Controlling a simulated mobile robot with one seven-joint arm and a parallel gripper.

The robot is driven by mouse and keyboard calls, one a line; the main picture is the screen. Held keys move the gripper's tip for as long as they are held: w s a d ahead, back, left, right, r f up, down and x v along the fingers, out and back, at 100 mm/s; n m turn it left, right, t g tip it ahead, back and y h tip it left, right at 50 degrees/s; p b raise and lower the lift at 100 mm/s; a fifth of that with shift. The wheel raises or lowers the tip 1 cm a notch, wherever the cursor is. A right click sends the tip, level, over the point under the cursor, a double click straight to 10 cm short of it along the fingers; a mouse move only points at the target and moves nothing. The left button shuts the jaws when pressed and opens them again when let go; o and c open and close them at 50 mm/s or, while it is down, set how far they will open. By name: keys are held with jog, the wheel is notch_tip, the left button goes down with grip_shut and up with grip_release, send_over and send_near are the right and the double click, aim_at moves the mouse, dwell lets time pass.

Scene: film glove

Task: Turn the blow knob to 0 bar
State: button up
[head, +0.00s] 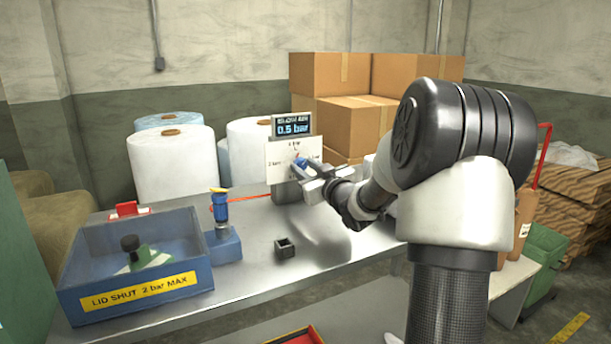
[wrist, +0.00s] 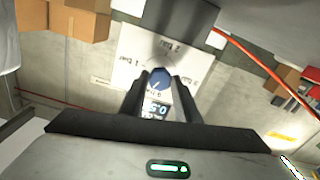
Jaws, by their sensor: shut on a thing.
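The blow knob (head: 299,161) is a small blue knob on a white dial panel (head: 282,155), below a screen (head: 292,126) that reads 0.5 bar. My gripper (head: 305,167) is at the panel, shut on the knob. In the wrist view the blue knob (wrist: 159,78) sits between the two dark fingers of my gripper (wrist: 160,82), with a light pointer line on its face. Bar labels are printed around it on the white panel (wrist: 133,50). The fingers and wrist hide part of the dial in the head view.
A blue box (head: 190,283) marked LID SHUT 2 bar MAX stands at the table's left, beside a blue fixture (head: 223,245). A small dark square holder (head: 285,249) stands in front of the panel. White rolls (head: 175,160) and cardboard boxes (head: 340,75) stand behind.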

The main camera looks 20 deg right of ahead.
jog(key=n, duration=0.5)
jog(key=shift+n, duration=0.3)
dwell(0.4)
jog(key=o, duration=1)
jog(key=shift+o, duration=0.2)
jog(key=shift+s, duration=0.1)
jog(key=s+p, duration=0.2)
jog(key=s, duration=1.5)
jog(key=shift+s+d, duration=0.15)
jog(key=shift+d, duration=0.2)
jog(key=shift+r, duration=0.1)
